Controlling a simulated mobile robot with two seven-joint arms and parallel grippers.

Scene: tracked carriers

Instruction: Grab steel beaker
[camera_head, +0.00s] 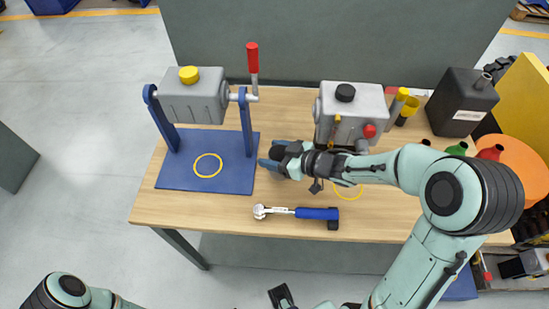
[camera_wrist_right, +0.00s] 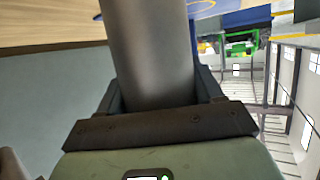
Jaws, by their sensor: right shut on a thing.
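The steel beaker shows in the right wrist view as a smooth grey metal cylinder (camera_wrist_right: 150,50), between the fingers of my right gripper. My right gripper (camera_head: 270,154) is shut on it. In the head view this gripper is over the middle of the wooden table, just right of the blue base plate of a stand. The beaker cannot be made out there.
A grey tank with a yellow cap (camera_head: 195,98) hangs on the blue stand (camera_head: 230,178). A second grey tank with a black cap (camera_head: 352,113) stands behind my right forearm. A blue-handled ratchet wrench (camera_head: 300,212) lies near the table's front edge. A dark canister (camera_head: 460,103) and bottles crowd the right.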

